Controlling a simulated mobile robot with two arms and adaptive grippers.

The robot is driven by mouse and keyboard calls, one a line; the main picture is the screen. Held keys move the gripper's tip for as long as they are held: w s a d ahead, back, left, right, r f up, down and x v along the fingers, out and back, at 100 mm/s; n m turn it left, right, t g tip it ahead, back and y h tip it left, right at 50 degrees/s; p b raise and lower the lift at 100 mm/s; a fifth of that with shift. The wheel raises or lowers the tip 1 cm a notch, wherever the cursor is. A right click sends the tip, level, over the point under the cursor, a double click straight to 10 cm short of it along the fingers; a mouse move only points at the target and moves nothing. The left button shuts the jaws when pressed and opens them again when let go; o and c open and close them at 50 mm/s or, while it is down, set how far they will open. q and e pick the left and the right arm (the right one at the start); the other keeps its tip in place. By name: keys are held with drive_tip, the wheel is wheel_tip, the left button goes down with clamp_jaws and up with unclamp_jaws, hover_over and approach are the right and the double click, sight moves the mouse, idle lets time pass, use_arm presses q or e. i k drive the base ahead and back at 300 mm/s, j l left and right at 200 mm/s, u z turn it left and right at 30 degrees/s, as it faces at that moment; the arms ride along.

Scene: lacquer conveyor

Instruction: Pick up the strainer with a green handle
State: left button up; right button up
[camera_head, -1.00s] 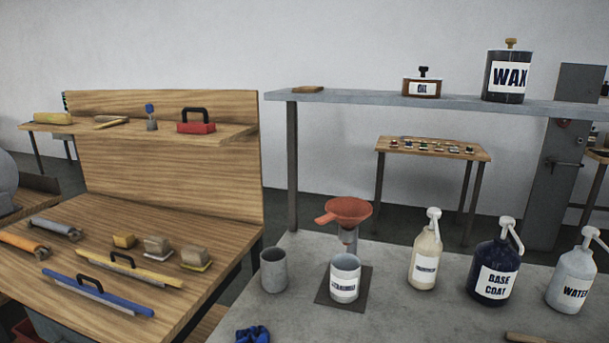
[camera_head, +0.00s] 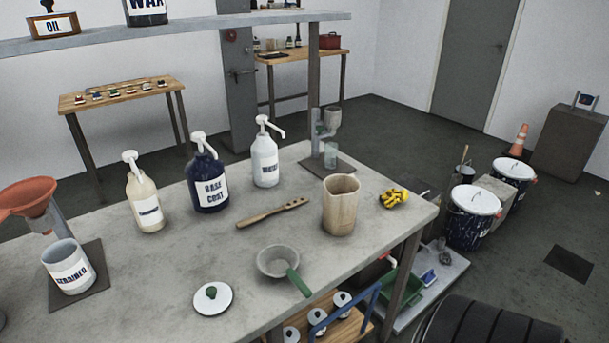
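The strainer with a green handle (camera_head: 277,262) lies on the grey table near its front edge in the head view. It has a round grey bowl, and its green handle (camera_head: 299,282) points toward the lower right, to the table edge. A white lid with a green knob (camera_head: 212,298) lies to its left. Neither of my grippers is in view.
The grey table (camera_head: 190,254) also holds a wooden paddle (camera_head: 272,213), a beige pitcher (camera_head: 341,205), a yellow object (camera_head: 394,198), pump bottles (camera_head: 208,180) and an orange funnel (camera_head: 28,197) by a can. Paint buckets (camera_head: 472,216) stand on the floor at right.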

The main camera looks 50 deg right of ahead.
sight(275, 260)
drive_tip(key=z, duration=1.35)
